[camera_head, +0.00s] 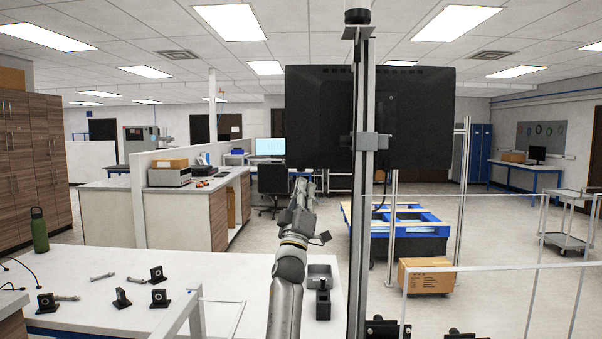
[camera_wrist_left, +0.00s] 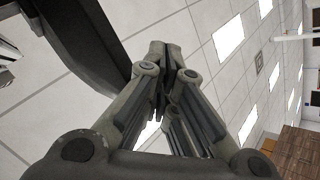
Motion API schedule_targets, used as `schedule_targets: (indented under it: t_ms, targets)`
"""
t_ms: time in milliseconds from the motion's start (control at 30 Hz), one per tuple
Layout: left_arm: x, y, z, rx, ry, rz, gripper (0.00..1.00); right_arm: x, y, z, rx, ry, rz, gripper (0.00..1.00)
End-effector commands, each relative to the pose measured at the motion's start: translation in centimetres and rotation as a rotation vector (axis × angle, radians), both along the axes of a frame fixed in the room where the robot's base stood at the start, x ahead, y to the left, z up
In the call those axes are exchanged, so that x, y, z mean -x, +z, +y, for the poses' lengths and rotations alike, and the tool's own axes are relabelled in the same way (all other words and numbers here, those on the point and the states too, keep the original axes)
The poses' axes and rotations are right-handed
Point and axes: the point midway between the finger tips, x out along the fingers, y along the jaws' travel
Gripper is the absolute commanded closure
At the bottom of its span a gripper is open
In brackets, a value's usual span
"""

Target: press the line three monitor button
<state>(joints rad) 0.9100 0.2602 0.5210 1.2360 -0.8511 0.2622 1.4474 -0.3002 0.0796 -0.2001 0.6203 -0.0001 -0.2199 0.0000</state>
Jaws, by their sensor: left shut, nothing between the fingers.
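A large black monitor (camera_head: 318,115) shows its back to me on a tall metal post (camera_head: 364,210). I see no button on this side; its front is hidden. My left gripper (camera_head: 304,182) points up just below the monitor's lower left edge in the head view. In the left wrist view the fingertips (camera_wrist_left: 166,58) are together and empty. A dark slab (camera_wrist_left: 85,40), which looks like the monitor's edge, lies beside the fingers there. I cannot tell whether they touch.
A white table (camera_head: 110,262) with small black parts and a green bottle (camera_head: 39,230) stands at the left. Thin white rails (camera_head: 480,268) cross the right side. A cardboard box (camera_head: 426,276) and blue pallet (camera_head: 405,222) stand on the floor behind the post.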

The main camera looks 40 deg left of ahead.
Motion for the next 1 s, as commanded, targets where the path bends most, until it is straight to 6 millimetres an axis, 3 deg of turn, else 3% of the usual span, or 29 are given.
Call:
schedule_targets:
  t_ms: [1000]
  targets:
    - [0.0,0.9,0.0,0.000,0.000,0.000,1.00,0.0,0.9,0.0,0.000,0.000,0.001,1.00]
